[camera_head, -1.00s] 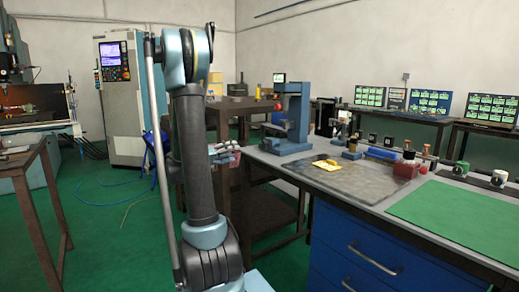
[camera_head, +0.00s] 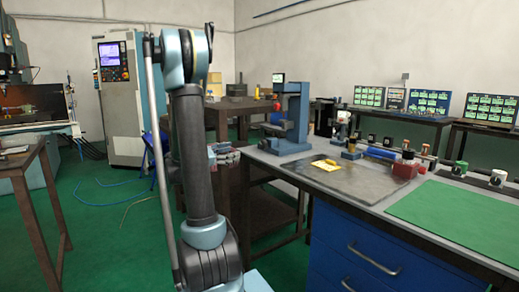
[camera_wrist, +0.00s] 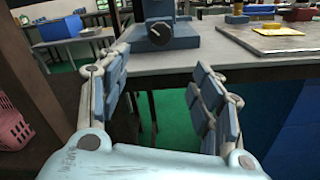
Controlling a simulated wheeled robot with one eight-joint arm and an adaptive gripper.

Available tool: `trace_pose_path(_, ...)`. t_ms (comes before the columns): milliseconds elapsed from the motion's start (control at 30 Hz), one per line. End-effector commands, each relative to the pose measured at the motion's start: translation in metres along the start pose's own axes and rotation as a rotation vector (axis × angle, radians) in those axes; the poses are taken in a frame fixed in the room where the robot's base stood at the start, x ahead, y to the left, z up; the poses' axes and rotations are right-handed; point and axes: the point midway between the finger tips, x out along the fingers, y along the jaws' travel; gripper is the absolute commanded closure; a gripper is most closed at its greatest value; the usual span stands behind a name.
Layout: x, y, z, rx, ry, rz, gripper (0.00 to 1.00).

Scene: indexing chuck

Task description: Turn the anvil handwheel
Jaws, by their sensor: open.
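The blue stand (camera_head: 291,115) stands on the near left corner of the grey workbench. In the wrist view its lower body (camera_wrist: 178,36) carries a dark round knob (camera_wrist: 160,32), which looks like the anvil handwheel, facing me. My gripper (camera_wrist: 161,66) is open and empty, with one blue-padded finger on each side of the picture. The knob shows beyond and between the fingertips, apart from them. In the head view my gripper (camera_head: 224,155) is small, left of the bench corner and partly behind my arm. The handwheel cannot be made out clearly in the head view.
The bench edge (camera_wrist: 225,74) runs just beyond my fingers. A dark plate (camera_head: 368,181) with a yellow piece (camera_head: 326,165) lies right of the stand. A red block (camera_head: 405,169) and a green mat (camera_head: 455,213) are farther right. A pink basket (camera_wrist: 12,122) is at the left.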

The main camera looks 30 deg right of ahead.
Motion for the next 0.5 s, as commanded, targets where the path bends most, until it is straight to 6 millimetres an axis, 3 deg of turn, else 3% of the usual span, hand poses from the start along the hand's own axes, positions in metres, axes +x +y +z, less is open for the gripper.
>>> trace_pose_path(200,0.0,0.0,0.0,-0.258,0.0,0.0,0.41)
trace_pose_path(500,0.01,-0.001,0.0,-0.329,-0.001,-0.003,0.41)
